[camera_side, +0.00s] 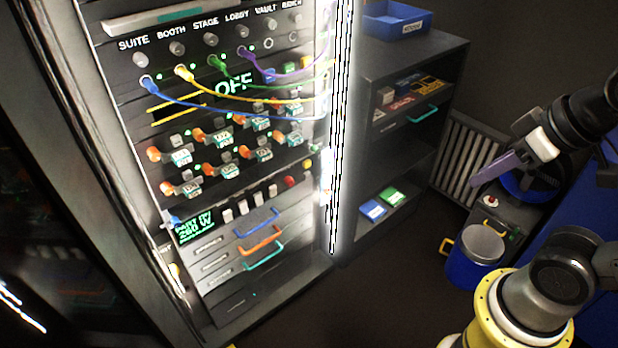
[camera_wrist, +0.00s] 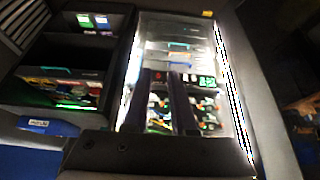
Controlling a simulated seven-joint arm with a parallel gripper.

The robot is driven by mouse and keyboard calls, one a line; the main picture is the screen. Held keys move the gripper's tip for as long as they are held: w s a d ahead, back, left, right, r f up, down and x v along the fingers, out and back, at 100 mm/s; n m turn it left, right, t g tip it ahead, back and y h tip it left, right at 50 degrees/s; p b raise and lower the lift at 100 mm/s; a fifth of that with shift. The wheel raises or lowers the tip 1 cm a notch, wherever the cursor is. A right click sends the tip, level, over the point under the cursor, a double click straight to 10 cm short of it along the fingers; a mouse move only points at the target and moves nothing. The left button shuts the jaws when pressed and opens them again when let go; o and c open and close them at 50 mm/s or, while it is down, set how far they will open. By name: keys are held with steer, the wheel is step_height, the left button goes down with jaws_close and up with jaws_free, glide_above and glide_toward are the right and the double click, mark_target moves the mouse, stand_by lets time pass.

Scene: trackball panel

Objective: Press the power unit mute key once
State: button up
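The equipment rack (camera_side: 290,259) stands at the left in the side view. Low on it is a unit with a green-lit display (camera_side: 195,227), a row of several pale keys (camera_side: 250,203) and a red button (camera_side: 289,182). Its labels are too small to tell which key is mute. The display also shows in the wrist view (camera_wrist: 207,82), where my fingers hide part of the row. My gripper (camera_side: 477,180) is well to the right of the rack, touching nothing. In the wrist view my gripper (camera_wrist: 160,74) has its two dark fingers apart, with nothing held between them.
Colored cables (camera_side: 240,113) arc across the rack's upper front. Drawer handles (camera_side: 260,240) stick out below the keys. A shelf unit (camera_side: 420,60) stands right of the rack with a blue tray (camera_side: 396,19) on top. A blue bin (camera_side: 475,259) is below my gripper. The floor between is clear.

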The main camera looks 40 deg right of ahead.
jaws_close()
stand_by(1.4)
